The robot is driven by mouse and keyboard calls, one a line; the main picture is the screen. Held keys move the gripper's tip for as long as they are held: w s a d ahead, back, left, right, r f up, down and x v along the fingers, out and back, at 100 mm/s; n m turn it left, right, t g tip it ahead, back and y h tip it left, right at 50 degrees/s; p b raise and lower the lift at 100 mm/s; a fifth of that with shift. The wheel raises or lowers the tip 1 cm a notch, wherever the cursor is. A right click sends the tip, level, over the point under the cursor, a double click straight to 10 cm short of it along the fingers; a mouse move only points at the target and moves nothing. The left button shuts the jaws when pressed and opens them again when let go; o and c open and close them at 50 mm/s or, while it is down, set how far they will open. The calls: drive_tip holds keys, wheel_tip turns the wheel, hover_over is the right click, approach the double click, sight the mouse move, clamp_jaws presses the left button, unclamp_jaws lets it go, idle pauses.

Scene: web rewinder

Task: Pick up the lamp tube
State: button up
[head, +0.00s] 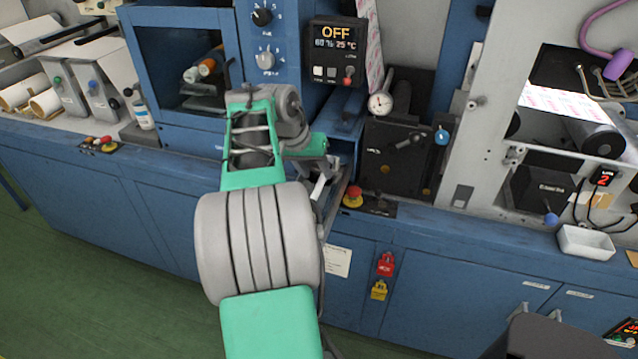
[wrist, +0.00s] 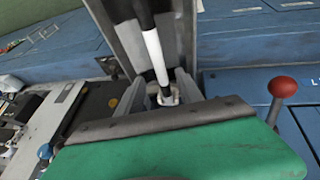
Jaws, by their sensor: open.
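The lamp tube (wrist: 156,58) shows in the wrist view as a slim white rod with a dark upper part. It lies along a grey metal channel (wrist: 118,25). My gripper (wrist: 163,92) is open, with its fingers on either side of the tube's near end. I cannot tell whether either finger touches it. In the head view my gripper (head: 326,170) is at the opening in the blue machine, right of my wrist. A short white piece shows just below it there, probably the tube, and my arm hides much of the area.
A control box (head: 338,50) reading OFF is above my gripper. A red-knobbed lever (wrist: 282,88) stands right in the wrist view. A white tray (head: 586,242) sits far right.

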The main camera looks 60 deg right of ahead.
sight(320, 180)
drive_tip(key=x, duration=0.4)
drive_tip(key=shift+a, duration=0.1)
drive_tip(key=shift+c, duration=0.4)
clamp_jaws()
